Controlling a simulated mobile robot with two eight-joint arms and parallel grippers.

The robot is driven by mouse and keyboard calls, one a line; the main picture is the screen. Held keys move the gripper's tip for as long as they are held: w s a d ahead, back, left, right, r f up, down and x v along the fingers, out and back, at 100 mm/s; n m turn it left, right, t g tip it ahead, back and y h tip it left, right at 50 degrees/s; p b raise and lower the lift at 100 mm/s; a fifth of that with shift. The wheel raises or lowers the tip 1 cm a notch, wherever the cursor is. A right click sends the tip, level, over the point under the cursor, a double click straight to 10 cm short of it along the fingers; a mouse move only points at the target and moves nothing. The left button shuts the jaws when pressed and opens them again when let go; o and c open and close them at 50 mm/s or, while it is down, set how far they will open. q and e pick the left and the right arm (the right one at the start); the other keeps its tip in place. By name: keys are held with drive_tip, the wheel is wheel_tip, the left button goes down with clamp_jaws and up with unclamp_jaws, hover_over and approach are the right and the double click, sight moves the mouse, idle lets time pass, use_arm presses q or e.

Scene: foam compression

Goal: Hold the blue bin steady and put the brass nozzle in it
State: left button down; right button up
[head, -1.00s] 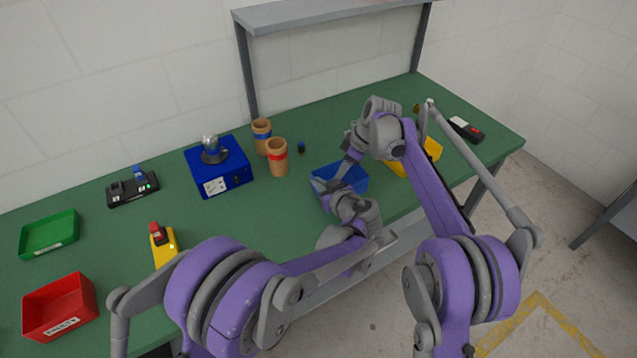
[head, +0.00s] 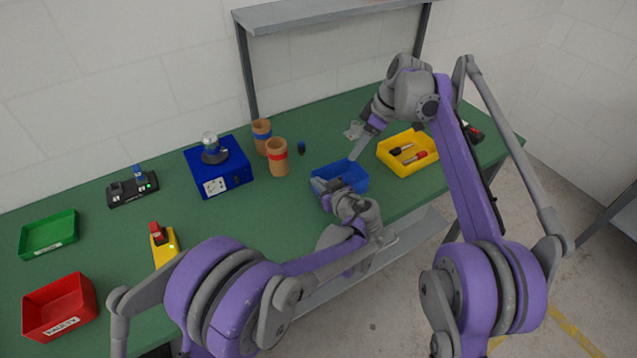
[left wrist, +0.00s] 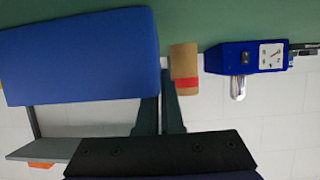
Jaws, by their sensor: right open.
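The blue bin (head: 350,182) stands on the green table near its front edge. In the left wrist view its blue side (left wrist: 80,60) fills the upper left. My left gripper (head: 320,186) is at the bin's left wall, its fingers close together and shut on it; the left fingertip is hidden behind the blue side. My right gripper (head: 356,141) is open and empty, above and just behind the bin's back rim. I do not see the brass nozzle now; my right arm covers the part of the table where a small brass piece showed earlier.
A yellow bin (head: 392,164) holding several tools stands right of the blue bin. Two cardboard tubes (head: 277,160) and a blue box (head: 222,178) stand to the left. A small dark blue piece (head: 301,148) stands behind the bin. A shelf (head: 320,18) spans the back.

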drive_tip(key=shift+d+r, duration=0.15)
drive_tip(key=shift+r, duration=0.35)
use_arm(q)
drive_tip(key=c, duration=1.5)
unclamp_jaws()
drive_tip(key=o, duration=0.5)
